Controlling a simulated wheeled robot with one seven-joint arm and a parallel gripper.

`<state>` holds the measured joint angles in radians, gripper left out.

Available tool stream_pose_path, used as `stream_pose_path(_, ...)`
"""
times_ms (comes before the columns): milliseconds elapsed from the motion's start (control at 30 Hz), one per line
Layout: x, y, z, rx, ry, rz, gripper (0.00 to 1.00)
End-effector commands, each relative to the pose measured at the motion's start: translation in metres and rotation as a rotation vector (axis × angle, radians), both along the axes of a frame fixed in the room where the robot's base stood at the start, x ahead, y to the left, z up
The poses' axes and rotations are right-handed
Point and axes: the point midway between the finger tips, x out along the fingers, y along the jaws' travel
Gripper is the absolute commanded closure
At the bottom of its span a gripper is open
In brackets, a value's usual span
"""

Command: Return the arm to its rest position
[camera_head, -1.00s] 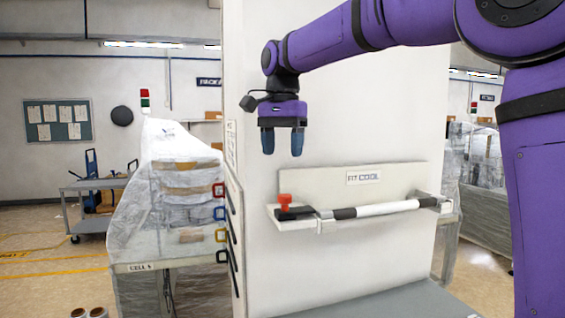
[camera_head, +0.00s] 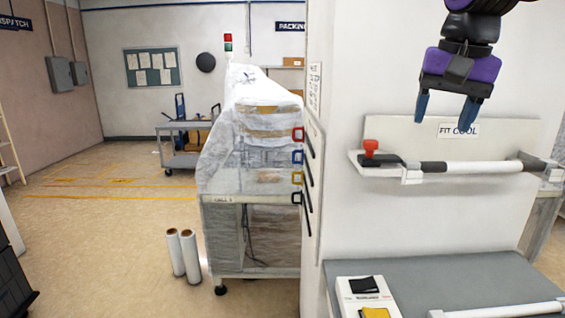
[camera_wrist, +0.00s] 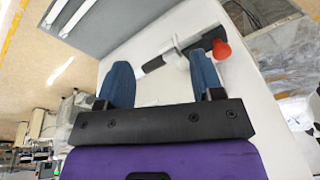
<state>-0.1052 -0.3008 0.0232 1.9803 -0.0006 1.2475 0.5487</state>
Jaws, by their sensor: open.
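My purple arm comes in from the top right of the head view. My gripper (camera_head: 445,108) points down in front of the white wall panel, with two blue fingers spread apart and nothing between them. In the wrist view my gripper (camera_wrist: 160,84) also shows open and empty. Behind and below it is a shelf (camera_head: 530,150) labelled FIT COOL. A white tube with black ends (camera_head: 480,167) lies along the shelf. A red knob (camera_head: 371,148) stands at its left end; it also shows in the wrist view (camera_wrist: 221,50), beside the right finger.
A grey bench (camera_head: 440,280) with a button box (camera_head: 365,295) is below the shelf. A wrapped machine (camera_head: 250,130) stands left of the panel. White rolls (camera_head: 182,255) stand on the floor. The floor at left is mostly clear.

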Motion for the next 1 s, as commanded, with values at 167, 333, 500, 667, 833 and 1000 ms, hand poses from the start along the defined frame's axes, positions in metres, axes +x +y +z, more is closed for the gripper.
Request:
stream_pose_path(167, -0.056, -0.02, -0.029, -0.034, -0.085, 0.126, 0.39)
stream_pose_path(333, -0.103, -0.034, -0.064, -0.081, -0.162, 0.245, 0.39)
stream_pose_path(500, -0.136, -0.042, -0.096, -0.127, -0.219, 0.339, 0.39)
stream_pose_path(667, -0.15, -0.045, -0.112, -0.152, -0.245, 0.385, 0.39)
stream_pose_path(833, -0.153, -0.046, -0.116, -0.157, -0.25, 0.394, 0.39)
stream_pose_path(1000, -0.152, -0.046, -0.115, -0.157, -0.249, 0.393, 0.39)
